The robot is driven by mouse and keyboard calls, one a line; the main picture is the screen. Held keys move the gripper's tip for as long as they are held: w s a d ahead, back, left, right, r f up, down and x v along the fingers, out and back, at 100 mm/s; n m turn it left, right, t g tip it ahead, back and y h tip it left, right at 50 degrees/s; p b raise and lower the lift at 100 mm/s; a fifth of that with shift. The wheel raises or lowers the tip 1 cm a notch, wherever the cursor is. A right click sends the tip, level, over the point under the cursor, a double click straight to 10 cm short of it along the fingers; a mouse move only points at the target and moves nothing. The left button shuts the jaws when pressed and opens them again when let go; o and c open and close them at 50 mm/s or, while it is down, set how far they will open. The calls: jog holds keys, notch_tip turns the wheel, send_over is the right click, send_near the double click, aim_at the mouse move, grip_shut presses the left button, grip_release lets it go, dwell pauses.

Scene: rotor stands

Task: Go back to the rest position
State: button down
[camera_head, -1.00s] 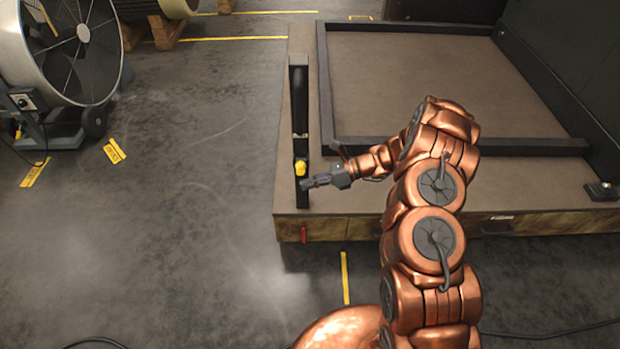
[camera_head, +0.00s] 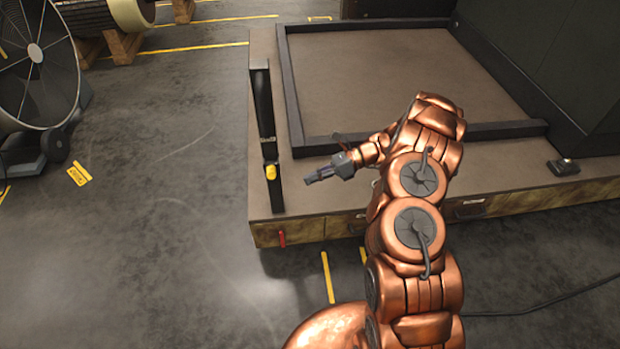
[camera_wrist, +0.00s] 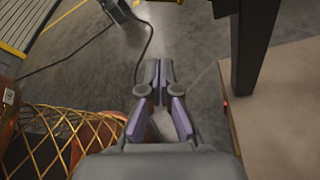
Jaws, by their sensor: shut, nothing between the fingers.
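My gripper (camera_head: 308,179) is at the end of my copper arm, over the front left part of the brown platform in the head view. Its fingers are shut and empty. In the wrist view the gripper (camera_wrist: 158,85) shows its two fingers together, with the grey floor beyond them. The gripper is to the right of the upright dark post (camera_head: 265,120) with a yellow part (camera_head: 271,172) near its front end, and apart from it.
The platform (camera_head: 300,205) has a dark raised frame (camera_head: 290,90) on it. A small dark box (camera_head: 563,167) sits at its right. A large fan (camera_head: 38,70) stands at the left. A cable (camera_head: 540,305) lies on the floor at right. Floor (camera_head: 160,210) at left is open.

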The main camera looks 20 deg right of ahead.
dwell(0.3)
jog(key=s+a+r+n+g+h, duration=0.3)
jog(key=s+a+r+n, duration=0.25)
jog(key=s+r, duration=0.3)
jog(key=s+a+r+n+g+h, duration=0.2)
jog(key=s+a+r+n, duration=0.4)
jog(key=r, duration=0.4)
jog(key=s+d+r+n+t+h, duration=0.15)
jog(key=s+d+n+h, duration=0.4)
jog(key=s, duration=0.75)
jog(key=s+d+r+n+t+h, duration=0.1)
jog(key=s+d+r+n+h, duration=0.35)
jog(key=s, duration=0.75)
notch_tip(320, 180, up, 14)
jog(key=w+n+p, duration=0.1)
jog(key=p, duration=1.4)
jog(key=shift+d+y, duration=0.25)
jog(key=shift+y, duration=0.05)
jog(key=shift+w+d+f+t, duration=0.1)
jog(key=shift+f+t, duration=0.05)
jog(key=shift+t, duration=0.1)
